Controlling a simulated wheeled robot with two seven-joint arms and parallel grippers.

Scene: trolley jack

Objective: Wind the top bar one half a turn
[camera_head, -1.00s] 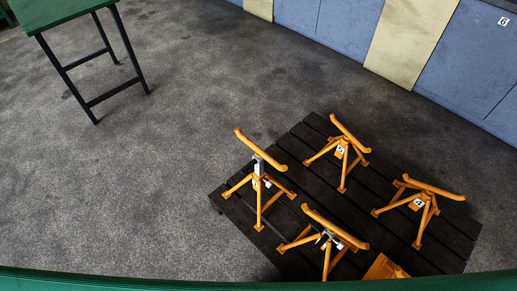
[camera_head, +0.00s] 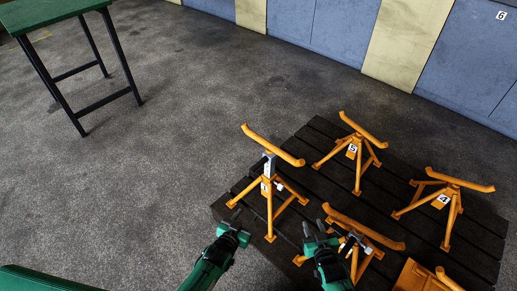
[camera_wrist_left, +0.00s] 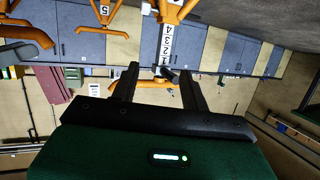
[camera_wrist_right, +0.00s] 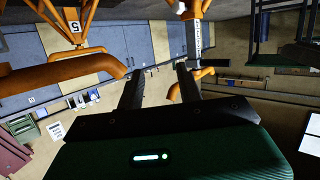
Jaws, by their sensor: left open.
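Several orange stands with curved top bars stand on a dark slatted pallet (camera_head: 330,135). The left stand (camera_head: 268,205) has a raised grey post (camera_head: 269,166) under its top bar (camera_head: 272,146). The front stand's top bar (camera_head: 365,227) runs beside my right gripper (camera_head: 314,227). My left gripper (camera_head: 240,222) is open and empty, low at the front left of the left stand. In the left wrist view a numbered post (camera_wrist_left: 166,40) and small dark handle appear beyond its spread fingers. My right gripper's fingers are also apart with nothing visible between them.
Stands marked 5 (camera_head: 352,150) and 4 (camera_head: 443,199) are at the back and right. Another orange part (camera_head: 425,277) is at the lower right. A green table (camera_head: 50,12) stands at the upper left. The floor (camera_head: 170,130) left of the pallet is clear.

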